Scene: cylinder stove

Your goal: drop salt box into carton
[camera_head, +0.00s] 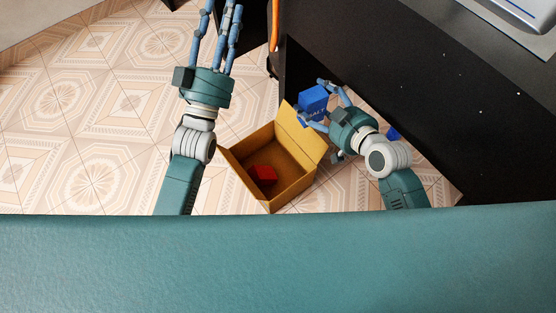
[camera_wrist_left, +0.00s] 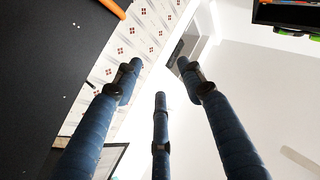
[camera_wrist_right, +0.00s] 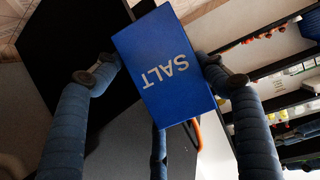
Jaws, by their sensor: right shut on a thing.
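The blue salt box (camera_head: 313,101) is held in my right gripper (camera_head: 322,104), at the upper right edge of the open carton. In the right wrist view the salt box (camera_wrist_right: 166,68) shows its "SALT" lettering between the fingers. The brown carton (camera_head: 240,182) stands open on the floor with flaps spread, and a red block (camera_head: 262,175) lies inside it. My left gripper (camera_head: 225,8) is at the top of the head view, up and left of the carton. In the left wrist view its fingers (camera_wrist_left: 155,80) are spread and empty.
A black counter (camera_head: 420,80) fills the right side, close beside my right arm. A small blue thing (camera_head: 393,132) shows behind my right wrist. An orange bar (camera_head: 275,25) hangs at the counter's edge. Tiled floor (camera_head: 90,120) is clear on the left.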

